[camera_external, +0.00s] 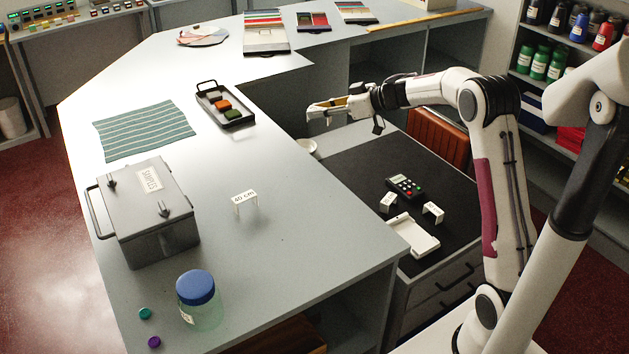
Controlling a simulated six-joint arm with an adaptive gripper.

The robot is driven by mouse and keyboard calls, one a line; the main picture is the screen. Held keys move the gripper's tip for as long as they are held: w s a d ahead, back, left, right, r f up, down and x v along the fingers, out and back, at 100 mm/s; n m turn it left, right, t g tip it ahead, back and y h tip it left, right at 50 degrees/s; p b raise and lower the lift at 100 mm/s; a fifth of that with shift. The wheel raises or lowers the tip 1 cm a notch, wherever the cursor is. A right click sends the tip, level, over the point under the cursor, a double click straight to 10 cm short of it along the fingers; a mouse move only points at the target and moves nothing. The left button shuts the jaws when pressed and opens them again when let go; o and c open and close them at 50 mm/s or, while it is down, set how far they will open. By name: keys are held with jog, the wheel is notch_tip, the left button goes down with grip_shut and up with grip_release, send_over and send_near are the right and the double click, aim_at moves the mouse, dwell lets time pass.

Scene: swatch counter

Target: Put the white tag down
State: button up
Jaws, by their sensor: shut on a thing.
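My gripper (318,111) is held out to the left in mid-picture, above the gap between the long grey counter and the dark-topped cabinet. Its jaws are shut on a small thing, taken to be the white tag. The tag is too small, and too much covered by the pale fingers, to make out its shape or tilt. The grey counter (290,255) lies below and to the left of my gripper. A folded white card marked "40 cm" (245,198) stands on it, apart from my gripper.
A black tray (238,122) with coloured blocks, a striped cloth (145,130), a grey samples box (150,215) and a blue-lidded jar (198,300) stand on the counter. The dark cabinet top (345,165) bears a keypad device (404,187) and small white pieces. Mid-counter has free room.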

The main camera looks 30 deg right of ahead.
jog(key=s+d+m+t+h, duration=0.2)
jog(key=d+m+h, duration=0.1)
jog(key=d, duration=1.5)
send_over(364, 189)
notch_tip(364, 189, down, 22)
jog(key=shift+a, duration=0.1)
jog(key=shift+f, duration=3)
jog(key=shift+f, duration=0.15)
jog(key=shift+f, duration=1.75)
jog(key=shift+f, duration=0.1)
